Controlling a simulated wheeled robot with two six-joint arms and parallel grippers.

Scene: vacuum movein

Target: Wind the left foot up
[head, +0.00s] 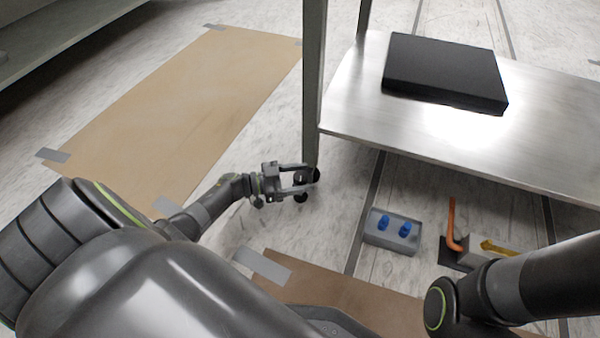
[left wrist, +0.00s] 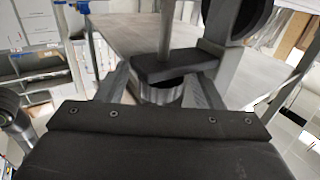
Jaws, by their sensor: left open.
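The left foot is at the lower end of a grey upright leg (head: 313,90); dark round parts (head: 301,197) show there in the head view. In the left wrist view, a ribbed grey cylinder (left wrist: 160,93) sits under a dark block, with a thin rod (left wrist: 166,35) rising above. My left gripper (head: 308,180) is open at the foot, its two fingers reaching toward it from the left. In the left wrist view the fingers (left wrist: 158,88) stand either side of the cylinder; I cannot tell whether they touch it. My right gripper is not in view.
A metal shelf (head: 350,105) right of the leg carries a black flat box (head: 445,72). A grey tray (head: 391,243) with two blue pieces and an orange-handled tool (head: 453,225) lie on the floor. Taped brown sheet (head: 190,110) covers the floor at left. A dark wheel (left wrist: 236,18) is near the gripper.

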